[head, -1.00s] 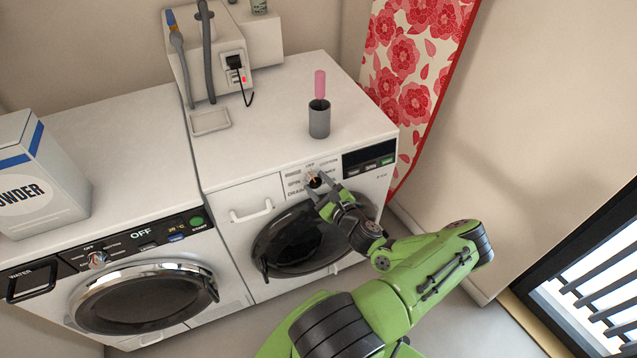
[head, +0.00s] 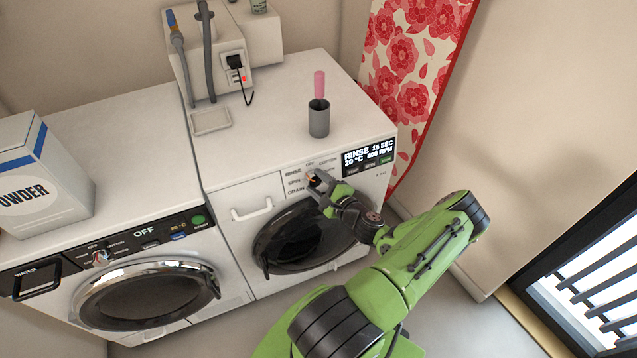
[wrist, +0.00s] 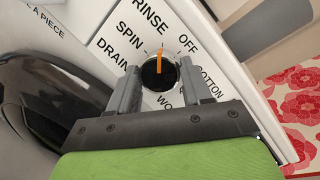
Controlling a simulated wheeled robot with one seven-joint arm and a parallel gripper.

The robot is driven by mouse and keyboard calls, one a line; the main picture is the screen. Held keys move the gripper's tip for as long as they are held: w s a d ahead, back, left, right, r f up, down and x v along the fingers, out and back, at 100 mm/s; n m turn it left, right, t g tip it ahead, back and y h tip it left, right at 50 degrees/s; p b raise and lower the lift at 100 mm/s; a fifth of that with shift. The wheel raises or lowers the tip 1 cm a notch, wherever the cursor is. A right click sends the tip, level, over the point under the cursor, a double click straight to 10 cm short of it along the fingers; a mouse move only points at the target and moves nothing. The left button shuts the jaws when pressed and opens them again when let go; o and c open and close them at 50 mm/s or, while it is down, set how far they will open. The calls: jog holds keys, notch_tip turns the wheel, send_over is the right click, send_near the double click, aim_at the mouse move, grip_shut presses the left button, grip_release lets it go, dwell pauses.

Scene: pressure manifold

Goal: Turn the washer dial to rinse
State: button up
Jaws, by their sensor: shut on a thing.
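The right washer's dial (wrist: 158,74) is a black knob with an orange pointer, ringed by labels including RINSE, OFF, SPIN and DRAIN. In the wrist view the pointer points up, toward the right end of the RINSE label (wrist: 151,16). My gripper (wrist: 163,80) is shut on the dial, one finger on each side. In the head view my gripper (head: 314,178) is at the dial and hides most of it. The right washer's display (head: 368,154) is lit and reads RINSE 15 SEC, 20 °C, 800 RPM.
A second washer (head: 140,292) stands to the left, its display reading OFF, with a powder box (head: 40,185) on top. A grey cup (head: 319,120) with a pink-handled item stands on the right washer. A floral cloth (head: 410,75) hangs at its right. The floor in front is clear.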

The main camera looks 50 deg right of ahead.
jog(key=o, duration=1)
jog(key=shift+o, duration=0.2)
jog(key=p+v, duration=0.1)
jog(key=v, duration=1.4)
jog(key=shift+s+p, duration=0.3)
jog(key=shift+s, duration=0.1)
